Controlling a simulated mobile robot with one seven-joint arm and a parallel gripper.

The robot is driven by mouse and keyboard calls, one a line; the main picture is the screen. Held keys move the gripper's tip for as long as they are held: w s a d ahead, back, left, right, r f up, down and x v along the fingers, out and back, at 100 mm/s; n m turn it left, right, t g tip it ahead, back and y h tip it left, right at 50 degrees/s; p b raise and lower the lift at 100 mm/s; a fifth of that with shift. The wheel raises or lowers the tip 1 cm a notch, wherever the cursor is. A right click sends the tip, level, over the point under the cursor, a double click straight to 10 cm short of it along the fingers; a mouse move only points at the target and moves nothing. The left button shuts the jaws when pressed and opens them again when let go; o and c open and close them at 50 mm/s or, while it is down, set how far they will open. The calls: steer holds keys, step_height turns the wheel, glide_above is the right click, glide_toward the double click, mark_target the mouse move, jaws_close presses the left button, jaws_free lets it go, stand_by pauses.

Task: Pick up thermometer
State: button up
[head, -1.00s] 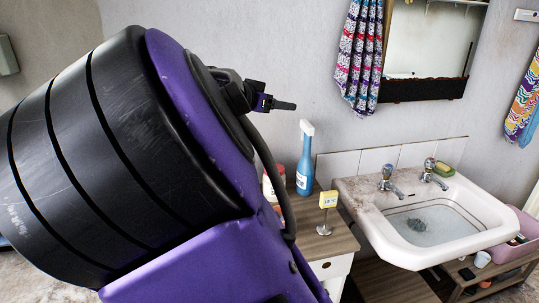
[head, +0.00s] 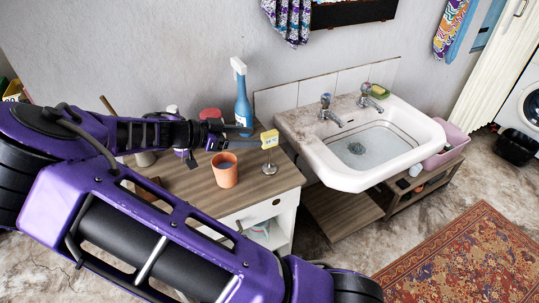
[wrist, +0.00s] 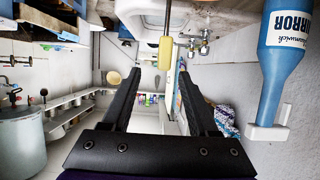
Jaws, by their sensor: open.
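The thermometer (head: 269,139) is a small yellow block with a pale display on a thin stem and round metal base. It stands upright near the right edge of the wooden cabinet top. My gripper (head: 252,136) reaches in from the left, open, with its fingertips just short of the yellow block. In the wrist view the yellow thermometer (wrist: 166,50) appears edge-on, just beyond and between the open fingertips (wrist: 160,72). Nothing is held. Whether a finger touches it cannot be told.
A red-lidded container (head: 210,114) is partly hidden by my arm. The white sink (head: 340,160) lies to the right.

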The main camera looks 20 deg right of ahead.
mark_target(261, 137)
steer(key=x, duration=0.7)
steer(key=shift+w+d+f, duration=0.25)
steer(key=shift+w+f, duration=0.1)
jaws_close()
stand_by(1.1)
